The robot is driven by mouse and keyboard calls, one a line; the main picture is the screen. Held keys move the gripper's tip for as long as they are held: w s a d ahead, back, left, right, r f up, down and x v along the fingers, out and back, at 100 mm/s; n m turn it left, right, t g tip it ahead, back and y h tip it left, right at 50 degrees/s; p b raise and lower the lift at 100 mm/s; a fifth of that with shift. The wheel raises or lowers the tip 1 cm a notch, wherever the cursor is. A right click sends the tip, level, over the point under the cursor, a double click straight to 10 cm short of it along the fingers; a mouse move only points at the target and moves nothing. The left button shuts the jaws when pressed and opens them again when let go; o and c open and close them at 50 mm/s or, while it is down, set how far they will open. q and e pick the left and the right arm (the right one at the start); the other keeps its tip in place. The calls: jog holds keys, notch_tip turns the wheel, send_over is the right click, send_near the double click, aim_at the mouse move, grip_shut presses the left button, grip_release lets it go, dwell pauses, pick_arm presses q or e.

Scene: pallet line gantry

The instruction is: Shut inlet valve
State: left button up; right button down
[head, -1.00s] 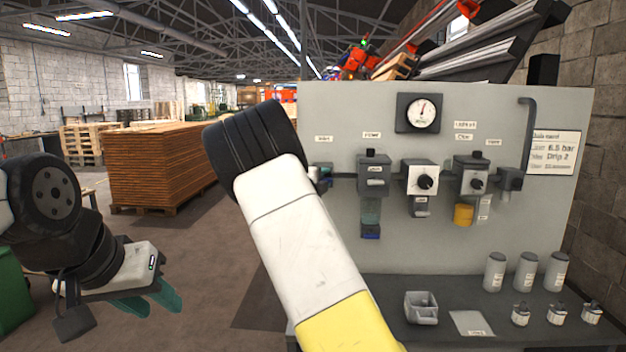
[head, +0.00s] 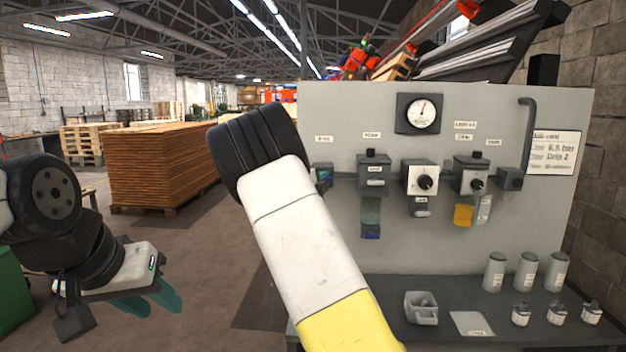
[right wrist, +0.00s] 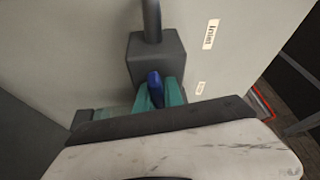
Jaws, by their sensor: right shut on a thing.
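The inlet valve is a grey block (right wrist: 156,58) with a blue lever (right wrist: 156,88) in the right wrist view, beside a label reading "Inlet" (right wrist: 210,34). My right gripper (right wrist: 160,94) is shut on the blue lever, with a teal finger on each side of it. In the head view my right arm covers most of the valve; only a small part of that area (head: 321,172) shows at the panel's left. My left gripper (head: 148,303) hangs low on the left, open and empty, away from the panel.
A grey panel (head: 330,110) carries a gauge (head: 422,113), a filter unit (head: 373,175), a regulator knob (head: 425,182) and a lubricator (head: 473,178). A shelf below holds a small bin (head: 421,308) and several bottles and jars. A stack of boards (head: 155,165) stands behind on the left.

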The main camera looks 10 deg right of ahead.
jog(key=shift+w+a+r+n+t+y, duration=0.15)
jog(key=shift+n+t+y, duration=0.85)
jog(key=shift+n, duration=2.35)
jog(key=shift+s+a+r+n+t+y, duration=0.15)
jog(key=shift+n+t+y, duration=0.8)
jog(key=shift+n, duration=2.45)
jog(key=shift+w+a+r+n+t+y, duration=0.15)
jog(key=shift+n+t+y, duration=0.8)
jog(key=shift+n, duration=2.4)
jog(key=shift+a+n+t, duration=0.1)
jog(key=shift+n+t, duration=0.3)
jog(key=shift+t, duration=0.1)
jog(key=c, duration=1.5)
grip_release()
jog(key=shift+o, duration=0.2)
